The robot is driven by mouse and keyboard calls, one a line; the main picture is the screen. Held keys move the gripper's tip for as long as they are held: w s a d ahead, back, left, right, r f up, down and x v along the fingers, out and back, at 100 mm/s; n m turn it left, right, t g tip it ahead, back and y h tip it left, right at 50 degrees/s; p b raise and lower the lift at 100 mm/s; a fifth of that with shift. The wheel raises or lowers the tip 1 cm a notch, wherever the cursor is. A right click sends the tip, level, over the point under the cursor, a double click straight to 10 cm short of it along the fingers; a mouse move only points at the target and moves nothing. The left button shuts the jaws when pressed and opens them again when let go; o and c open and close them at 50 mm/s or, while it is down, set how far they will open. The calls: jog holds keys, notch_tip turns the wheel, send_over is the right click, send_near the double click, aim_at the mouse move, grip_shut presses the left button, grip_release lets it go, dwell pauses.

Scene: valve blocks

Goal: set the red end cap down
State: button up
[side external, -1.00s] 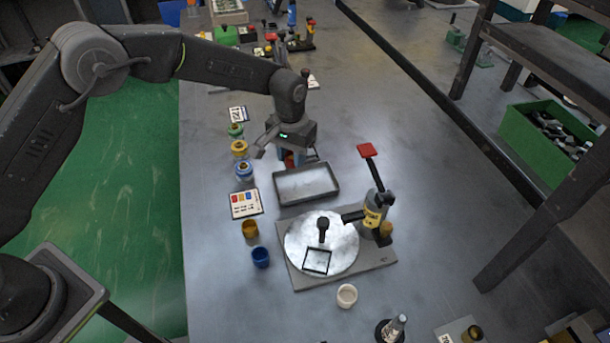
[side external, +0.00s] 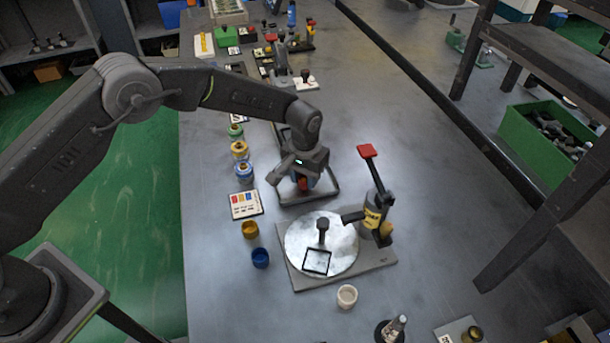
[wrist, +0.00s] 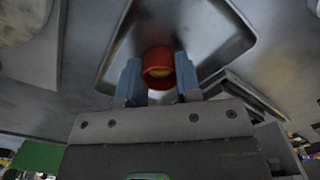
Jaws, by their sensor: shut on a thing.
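In the side external view the cap (side external: 303,184) shows under my gripper (side external: 303,181), over the grey metal tray (side external: 322,194). The wrist view also shows the tray behind the cap (wrist: 112,62). I cannot tell whether the cap touches the tray floor. My wrist hides part of the tray.
A fixture with a round silver plate (side external: 295,240) and a red-topped lever (side external: 367,151) stands just in front of the tray. A label card (side external: 245,204), a yellow cup (side external: 250,230) and a blue cup (side external: 260,258) line the left.

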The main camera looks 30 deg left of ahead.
jog(key=o, duration=1)
jog(key=shift+c, duration=0.2)
notch_tip(320, 180, up, 12)
jog(key=shift+r, duration=0.15)
